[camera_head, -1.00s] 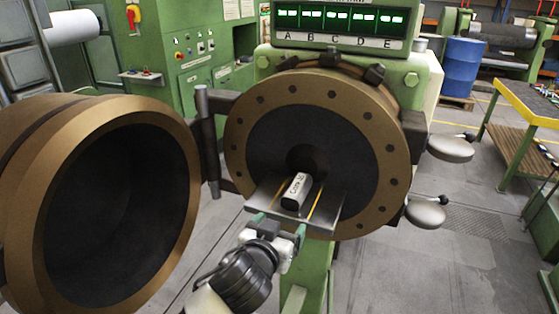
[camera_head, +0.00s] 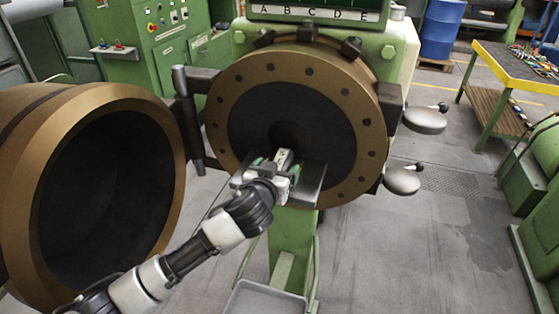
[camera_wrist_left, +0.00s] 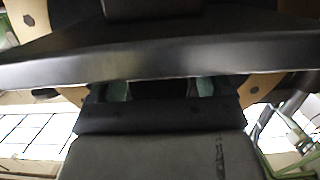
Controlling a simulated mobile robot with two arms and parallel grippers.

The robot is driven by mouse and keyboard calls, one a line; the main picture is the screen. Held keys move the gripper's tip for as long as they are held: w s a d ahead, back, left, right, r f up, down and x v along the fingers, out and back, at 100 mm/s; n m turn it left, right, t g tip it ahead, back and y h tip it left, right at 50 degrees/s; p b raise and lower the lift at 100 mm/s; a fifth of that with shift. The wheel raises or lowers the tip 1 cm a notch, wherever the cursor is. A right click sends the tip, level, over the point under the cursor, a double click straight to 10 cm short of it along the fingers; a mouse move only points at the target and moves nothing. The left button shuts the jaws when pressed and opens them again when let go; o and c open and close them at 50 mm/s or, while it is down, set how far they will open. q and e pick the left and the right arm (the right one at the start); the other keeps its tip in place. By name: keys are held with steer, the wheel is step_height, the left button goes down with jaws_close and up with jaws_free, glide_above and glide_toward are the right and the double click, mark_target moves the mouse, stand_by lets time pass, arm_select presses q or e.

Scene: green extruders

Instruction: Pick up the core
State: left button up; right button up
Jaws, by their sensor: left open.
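The core (camera_head: 284,157) is a small light block lying on the metal tray (camera_head: 310,183) in front of the extruder's round opening. Only its upper end shows; the rest is hidden behind my gripper. My left gripper (camera_head: 272,166) is open, with its greenish fingers on either side of the core's near end. I cannot tell whether the fingers touch it. In the left wrist view the dark tray edge (camera_wrist_left: 160,62) crosses the picture, with the gripper's fingers (camera_wrist_left: 160,90) partly hidden behind it. My right gripper is not in view.
The extruder's round bronze face (camera_head: 367,130) stands just behind the tray. Its open bronze door (camera_head: 172,165) hangs on the left. Two round-ended handles (camera_head: 424,119) stick out at right. A grey bin (camera_head: 265,300) sits below.

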arm_select(q)
steer(key=shift+w+d+f, duration=0.15)
steer(key=shift+w+f, duration=0.05)
steer(key=shift+w, duration=0.3)
steer(key=c, duration=1.1)
steer(key=shift+r, duration=0.15)
steer(key=shift+c, duration=0.7)
